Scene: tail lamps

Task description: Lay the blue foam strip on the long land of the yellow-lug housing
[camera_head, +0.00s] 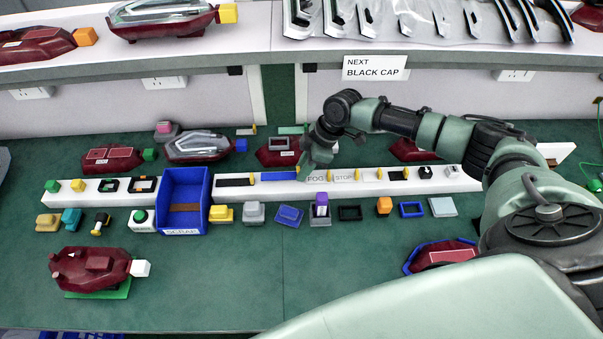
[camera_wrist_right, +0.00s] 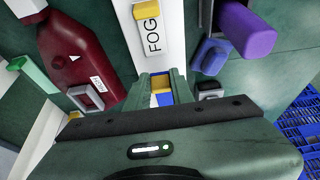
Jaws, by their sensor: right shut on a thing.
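The blue foam strip (camera_head: 279,176) lies along the white rail (camera_head: 330,188) in the head view. My right gripper (camera_head: 303,172) is at its right end, pointing down. In the right wrist view the fingers (camera_wrist_right: 162,90) are closed around a small piece showing blue (camera_wrist_right: 163,99), apparently the strip's end; the fingers hide part of it. The dark red housing with the yellow lug (camera_head: 228,13) stands on the upper shelf at the back left. A clear and silver part covers much of its body (camera_head: 165,22), and I cannot make out its long land. My left gripper is out of view.
A blue bin (camera_head: 183,200) stands left of the strip. Several small parts line the green bench (camera_head: 230,270) in front of the rail. A dark red housing (camera_wrist_right: 75,50) lies close beside my gripper. A white-lug housing (camera_head: 95,268) sits at front left.

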